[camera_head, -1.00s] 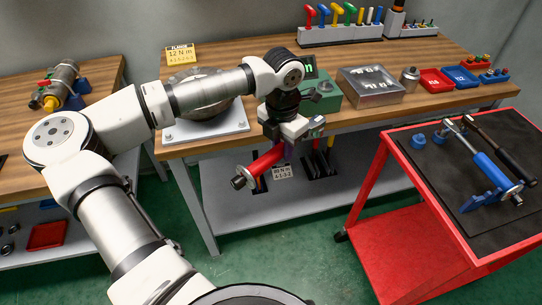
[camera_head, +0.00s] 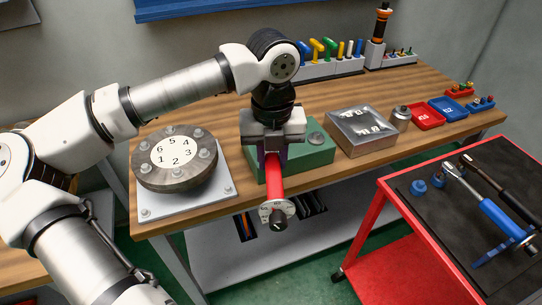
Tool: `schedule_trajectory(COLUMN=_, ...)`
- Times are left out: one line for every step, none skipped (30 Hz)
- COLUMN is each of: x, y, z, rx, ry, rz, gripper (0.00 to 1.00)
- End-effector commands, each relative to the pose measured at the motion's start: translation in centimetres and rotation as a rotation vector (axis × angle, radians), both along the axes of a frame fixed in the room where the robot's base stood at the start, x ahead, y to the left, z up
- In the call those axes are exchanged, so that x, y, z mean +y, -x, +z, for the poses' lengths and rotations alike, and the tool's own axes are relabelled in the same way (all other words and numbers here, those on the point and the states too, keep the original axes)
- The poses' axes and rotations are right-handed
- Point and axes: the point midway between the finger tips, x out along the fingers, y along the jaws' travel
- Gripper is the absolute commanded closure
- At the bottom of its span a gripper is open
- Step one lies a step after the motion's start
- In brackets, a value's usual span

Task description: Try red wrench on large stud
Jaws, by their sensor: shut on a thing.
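My gripper (camera_head: 271,148) is shut on the red wrench (camera_head: 275,182), in front of a green block at the near edge of the bench. The wrench's red shaft points toward the camera, and its pale marked disc and dark end (camera_head: 278,222) hang out past the bench edge. A round grey metal piece (camera_head: 316,138) sits on the green block (camera_head: 318,156); I cannot tell whether it is the large stud. A round flange (camera_head: 178,172) with numbers 1 to 6 and several bolts stands left of my gripper, apart from the wrench.
A metal box (camera_head: 361,131), a grey cylinder (camera_head: 401,117) and red (camera_head: 424,117) and blue (camera_head: 449,108) trays stand right along the bench. Coloured hex keys (camera_head: 325,48) stand at the back. A red cart (camera_head: 372,232) with a blue-handled wrench (camera_head: 500,218) stands at the right.

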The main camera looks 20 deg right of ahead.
Motion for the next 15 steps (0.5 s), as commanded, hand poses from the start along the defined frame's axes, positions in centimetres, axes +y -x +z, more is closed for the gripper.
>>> schedule_trajectory(x=-0.01, y=0.00, z=0.08, rx=-0.001, ry=0.000, rz=0.000, gripper=1.00)
schedule_trajectory(x=-0.01, y=0.00, z=0.08, rx=-0.001, ry=0.000, rz=0.000, gripper=1.00)
schedule_trajectory(x=-0.01, y=-0.01, z=0.08, rx=-0.001, ry=0.000, rz=0.000, gripper=1.00)
schedule_trajectory(x=-0.01, y=-0.01, z=0.08, rx=-0.001, ry=0.000, rz=0.000, gripper=1.00)
schedule_trajectory(x=-0.01, y=-0.01, z=0.08, rx=-0.001, ry=0.000, rz=0.000, gripper=1.00)
schedule_trajectory(x=-0.01, y=-0.02, z=0.08, rx=-0.001, ry=0.001, rz=0.000, gripper=1.00)
schedule_trajectory(x=-0.01, y=-0.02, z=0.07, rx=-0.001, ry=0.000, rz=0.000, gripper=1.00)
schedule_trajectory(x=-0.01, y=-0.02, z=0.06, rx=-0.001, ry=0.000, rz=0.000, gripper=1.00)
schedule_trajectory(x=-0.01, y=-0.02, z=0.03, rx=-0.002, ry=0.001, rz=0.000, gripper=1.00)
schedule_trajectory(x=0.00, y=-0.01, z=0.00, rx=-0.002, ry=0.001, rz=0.000, gripper=1.00)
schedule_trajectory(x=0.00, y=-0.01, z=-0.03, rx=-0.002, ry=0.001, rz=0.000, gripper=1.00)
schedule_trajectory(x=0.00, y=0.00, z=-0.09, rx=-0.002, ry=0.001, rz=0.000, gripper=1.00)
schedule_trajectory(x=0.01, y=0.02, z=-0.13, rx=-0.002, ry=0.001, rz=0.000, gripper=1.00)
schedule_trajectory(x=0.02, y=0.05, z=-0.18, rx=-0.002, ry=0.001, rz=0.001, gripper=1.00)
schedule_trajectory(x=0.02, y=0.09, z=-0.24, rx=-0.001, ry=0.000, rz=0.001, gripper=1.00)
